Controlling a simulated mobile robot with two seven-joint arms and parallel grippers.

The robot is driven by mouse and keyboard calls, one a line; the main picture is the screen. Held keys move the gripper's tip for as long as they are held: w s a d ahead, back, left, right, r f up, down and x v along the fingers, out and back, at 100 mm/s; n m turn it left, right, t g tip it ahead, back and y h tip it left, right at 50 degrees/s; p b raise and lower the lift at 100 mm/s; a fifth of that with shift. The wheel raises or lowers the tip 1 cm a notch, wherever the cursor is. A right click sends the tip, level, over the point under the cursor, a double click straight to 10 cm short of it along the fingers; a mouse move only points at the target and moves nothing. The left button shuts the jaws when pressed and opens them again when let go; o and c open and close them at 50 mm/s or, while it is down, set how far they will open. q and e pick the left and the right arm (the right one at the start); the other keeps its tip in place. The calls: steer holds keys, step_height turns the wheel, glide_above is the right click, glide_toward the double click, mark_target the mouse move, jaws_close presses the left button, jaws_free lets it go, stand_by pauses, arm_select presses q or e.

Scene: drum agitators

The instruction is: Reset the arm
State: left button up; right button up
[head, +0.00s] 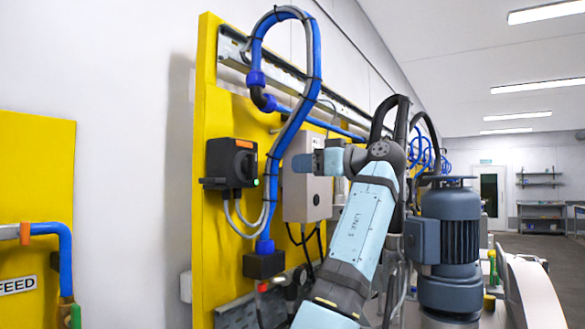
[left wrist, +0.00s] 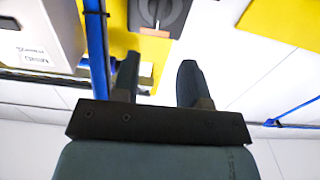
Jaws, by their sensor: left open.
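My left arm (head: 365,225), pale blue, rises from the bottom of the head view and bends left at its top. My left gripper (head: 302,163) is in front of the grey box on the yellow panel, level with the black switch box (head: 232,165) and to its right. In the left wrist view my left gripper (left wrist: 158,62) shows two dark fingers, apart, with nothing between them. The switch's round knob (left wrist: 163,12) is beyond the fingertips, apart from them. My right gripper is not in view.
Blue hoses (head: 312,70) loop over the yellow panel (head: 205,120). The grey box (head: 307,200) is close behind my gripper. A dark motor (head: 450,240) stands right of my arm. Another yellow panel (head: 40,170) with a blue pipe is at left. Open floor lies far right.

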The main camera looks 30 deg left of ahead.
arm_select(q)
steer(key=shift+d, duration=0.1)
stand_by(0.4)
